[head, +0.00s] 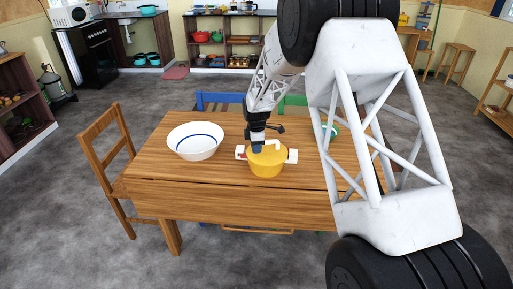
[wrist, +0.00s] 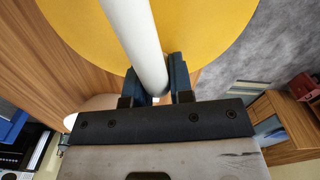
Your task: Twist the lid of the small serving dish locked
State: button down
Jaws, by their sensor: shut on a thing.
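The small serving dish (head: 267,168) is a yellow round pot standing on the wooden table. White pieces stick out at its left and right sides. In the wrist view its round yellow lid (wrist: 215,30) fills the upper part, with a white bar (wrist: 135,30) running over it. My gripper (head: 257,147) is over the top of the dish. Its two blue fingers (wrist: 155,82) stand one on each side of the white bar's near end, shut on it. The far end of the bar is cut off by the picture edge, and I cannot tell how the lid sits on the rim.
A white bowl with a blue line (head: 195,142) stands left of the dish on the table (head: 160,170). A green item (head: 331,131) shows partly behind my arm. A wooden chair (head: 108,150) stands at the left. The table front is clear.

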dwell(0.4)
jog(key=shift+w+a+f+m, duration=0.1)
jog(key=shift+w+m, duration=0.15)
jog(key=shift+m, duration=0.45)
jog(key=shift+w+m, duration=0.25)
jog(key=shift+m, duration=0.45)
jog(key=shift+w, duration=0.1)
jog(key=shift+w+m, duration=0.1)
jog(key=shift+m, duration=0.3)
jog(key=c, duration=0.9)
grip_release()
jog(key=shift+r, duration=0.2)
jog(key=shift+r, duration=3.8)
